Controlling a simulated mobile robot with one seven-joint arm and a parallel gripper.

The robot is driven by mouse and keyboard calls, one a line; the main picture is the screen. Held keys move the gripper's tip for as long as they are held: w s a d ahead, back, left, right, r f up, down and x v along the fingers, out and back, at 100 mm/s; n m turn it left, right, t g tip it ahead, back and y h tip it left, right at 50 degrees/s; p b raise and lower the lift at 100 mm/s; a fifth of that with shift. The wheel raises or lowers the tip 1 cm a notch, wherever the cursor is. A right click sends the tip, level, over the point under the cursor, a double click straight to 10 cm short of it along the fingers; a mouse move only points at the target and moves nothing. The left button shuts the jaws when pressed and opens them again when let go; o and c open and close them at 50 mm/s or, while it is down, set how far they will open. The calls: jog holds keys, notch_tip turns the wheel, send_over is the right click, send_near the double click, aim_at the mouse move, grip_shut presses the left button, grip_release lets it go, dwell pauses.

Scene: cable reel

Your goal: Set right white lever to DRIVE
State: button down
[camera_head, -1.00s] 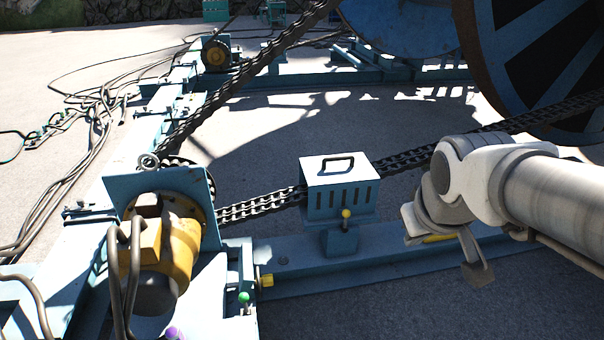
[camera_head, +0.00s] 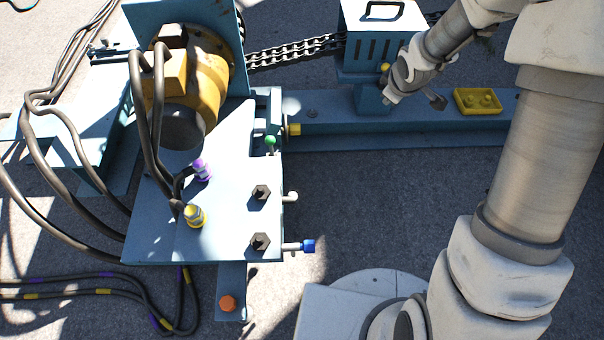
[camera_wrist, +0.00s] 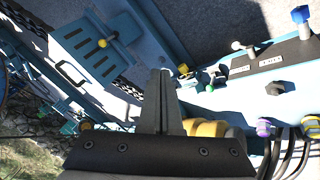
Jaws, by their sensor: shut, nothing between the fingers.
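A white-knobbed lever (camera_head: 290,196) sticks out from the right edge of the pale blue control plate (camera_head: 228,215), above a blue-knobbed lever (camera_head: 307,246). In the wrist view the white lever (camera_wrist: 238,46) and the blue lever (camera_wrist: 299,15) stand beside a dark panel (camera_wrist: 270,62) with small white labels, too small to read. My gripper (camera_head: 439,102) is up and to the right of the white lever in the head view, clear of it. In the wrist view its fingers (camera_wrist: 161,75) are shut together with nothing between them.
A yellow motor (camera_head: 200,85) with thick cables stands behind the plate. Green (camera_head: 270,141), purple (camera_head: 202,170) and yellow (camera_head: 195,215) knobs are nearby. A slotted chain box (camera_head: 375,45) and a yellow box (camera_head: 478,100) are near my gripper. Bare ground lies right of the plate.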

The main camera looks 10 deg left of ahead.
jog(key=w+a+f+n+y+b, duration=0.1)
jog(key=w+a+f+n+b, duration=0.15)
jog(key=f, duration=0.95)
jog(key=n+g+y+b, duration=0.3)
jog(key=n+y+b, duration=0.2)
jog(key=n+b, duration=0.2)
send_near(293, 198)
jog(key=s+d+f, duration=0.2)
jog(key=d+f, duration=0.1)
jog(key=f, duration=0.6)
jog(key=w+a+f+b, duration=0.6)
jog(key=a, duration=0.1)
jog(key=shift+f, duration=0.35)
jog(key=shift+w+a, duration=0.1)
